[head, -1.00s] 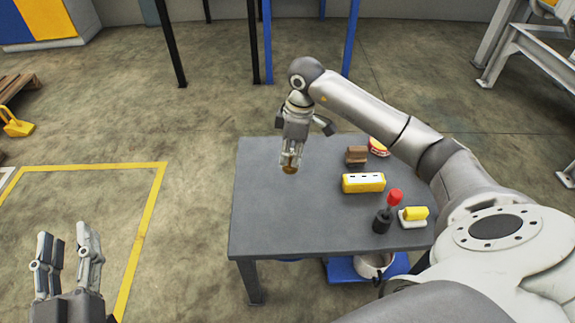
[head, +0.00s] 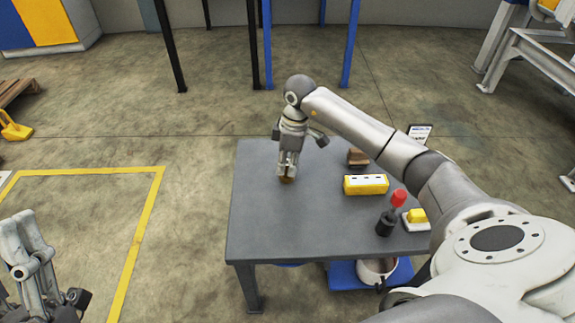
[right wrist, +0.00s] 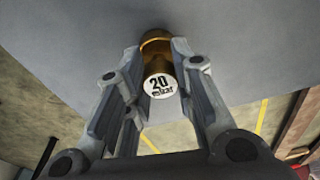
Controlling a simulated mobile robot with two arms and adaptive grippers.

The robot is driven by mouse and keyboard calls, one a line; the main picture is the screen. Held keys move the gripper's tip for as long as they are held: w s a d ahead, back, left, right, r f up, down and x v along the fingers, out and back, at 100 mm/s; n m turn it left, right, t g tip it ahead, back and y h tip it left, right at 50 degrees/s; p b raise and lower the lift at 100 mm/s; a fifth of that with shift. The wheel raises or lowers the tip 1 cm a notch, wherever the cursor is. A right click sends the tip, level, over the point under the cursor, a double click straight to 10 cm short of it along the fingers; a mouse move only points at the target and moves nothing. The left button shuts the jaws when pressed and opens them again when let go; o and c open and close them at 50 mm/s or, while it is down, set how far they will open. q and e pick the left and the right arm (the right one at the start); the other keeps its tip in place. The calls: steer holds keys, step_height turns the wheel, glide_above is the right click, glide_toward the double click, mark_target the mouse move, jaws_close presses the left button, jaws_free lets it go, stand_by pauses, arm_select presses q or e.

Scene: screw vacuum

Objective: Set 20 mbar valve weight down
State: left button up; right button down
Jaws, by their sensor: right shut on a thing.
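The 20 mbar valve weight is a small brass piece (head: 286,180) at the tip of my right gripper (head: 288,172), low over the left part of the grey table (head: 262,222). In the right wrist view, the weight (right wrist: 156,44) sits between the two fingers of the right gripper (right wrist: 160,62), which are shut on it. Its round white "20 mbar" label faces the camera. I cannot tell whether it touches the tabletop. My left gripper (head: 24,238) is at the lower left, off the table, seen side-on; its opening is unclear.
On the table's right side are a brown block (head: 357,158), a yellow box (head: 365,184), a black item with a red knob (head: 386,223) and a yellow and white item (head: 416,217). The table's front left is clear. A blue platform (head: 343,276) lies below.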

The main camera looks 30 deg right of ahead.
steer(key=shift+f, duration=0.15)
steer(key=c, duration=1.3)
jaws_free()
steer(key=shift+o, duration=0.5)
